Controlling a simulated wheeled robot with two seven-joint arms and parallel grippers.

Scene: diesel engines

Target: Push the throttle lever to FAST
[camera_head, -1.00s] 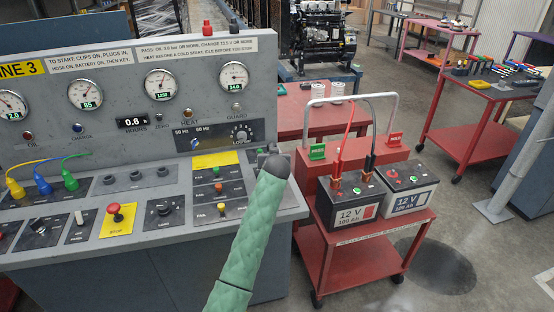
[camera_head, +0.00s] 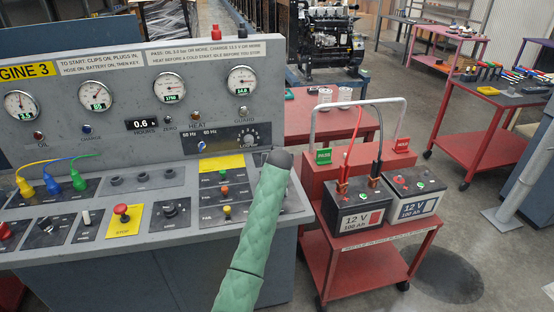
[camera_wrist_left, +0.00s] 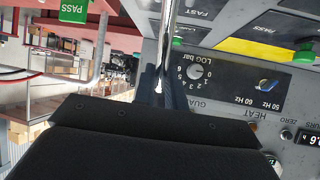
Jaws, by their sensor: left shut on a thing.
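My left arm, in green padding, reaches up from the bottom of the head view to the right end of the console. Its dark end covers the throttle lever there. In the left wrist view, which is upside down, a thin bright metal rod (camera_wrist_left: 168,38), the throttle lever, runs down to my left gripper (camera_wrist_left: 168,96). The gripper's dark fingers are closed around it. My right gripper is not in view.
The grey console (camera_head: 95,210) carries gauges, lamps, a red stop button (camera_head: 121,211) and coloured plugs. A red cart (camera_head: 335,262) with two 12 V batteries (camera_head: 358,210) and green and red flags stands close on the right. A red table and an engine (camera_head: 325,45) are behind.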

